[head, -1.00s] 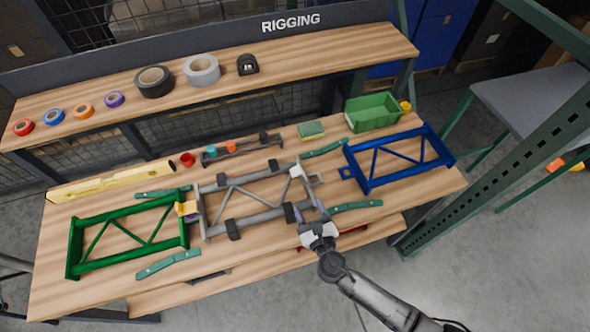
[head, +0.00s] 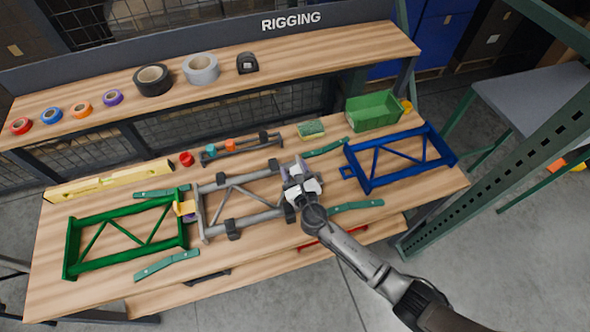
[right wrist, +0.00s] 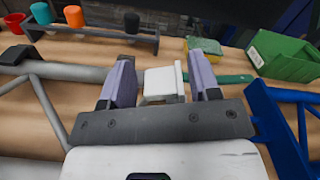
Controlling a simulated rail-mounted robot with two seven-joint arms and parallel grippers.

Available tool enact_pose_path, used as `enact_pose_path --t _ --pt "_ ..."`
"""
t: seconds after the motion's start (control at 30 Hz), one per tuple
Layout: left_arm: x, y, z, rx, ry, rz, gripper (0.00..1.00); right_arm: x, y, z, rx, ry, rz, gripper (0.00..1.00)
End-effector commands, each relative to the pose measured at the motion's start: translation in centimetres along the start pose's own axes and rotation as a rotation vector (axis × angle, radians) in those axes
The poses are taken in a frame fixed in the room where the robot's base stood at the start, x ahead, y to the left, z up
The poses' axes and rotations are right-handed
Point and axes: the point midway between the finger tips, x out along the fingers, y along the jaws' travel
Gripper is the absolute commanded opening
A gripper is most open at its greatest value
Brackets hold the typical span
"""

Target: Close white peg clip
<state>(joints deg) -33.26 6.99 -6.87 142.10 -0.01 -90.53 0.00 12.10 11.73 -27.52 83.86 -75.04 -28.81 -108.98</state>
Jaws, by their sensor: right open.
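The white peg clip (right wrist: 163,84) shows in the right wrist view as a white block with a raised plate, at the right end of the grey truss frame (head: 240,187). My right gripper (head: 295,171) is open over that end of the frame. Its two purple-grey fingers stand one on each side of the clip, with a gap visible on both sides in the right wrist view. In the head view the gripper mostly hides the clip. I cannot tell how far the clip is open. My left gripper is not in view.
A blue frame (head: 400,158) lies to the right and a green frame (head: 127,234) to the left, with a yellow clip (head: 186,208) at the left joint.

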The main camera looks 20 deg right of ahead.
Motion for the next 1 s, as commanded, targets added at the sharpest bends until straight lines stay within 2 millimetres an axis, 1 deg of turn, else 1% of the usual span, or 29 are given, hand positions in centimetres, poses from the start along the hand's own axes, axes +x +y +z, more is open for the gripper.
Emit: enact_pose_path --t 0.3,0.37,0.77,1.0 --pt "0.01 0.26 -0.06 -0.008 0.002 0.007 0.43 0.18 -0.01 0.01 0.0 0.0 0.0 0.56" --pt "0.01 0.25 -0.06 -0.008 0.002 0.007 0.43 0.17 -0.01 0.01 0.0 0.0 0.0 0.52" --pt "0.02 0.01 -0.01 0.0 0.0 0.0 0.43 0.13 0.05 -0.01 0.0 0.0 0.001 0.13" --pt "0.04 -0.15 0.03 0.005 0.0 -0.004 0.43 0.1 -0.04 0.01 0.028 0.001 0.002 0.12"
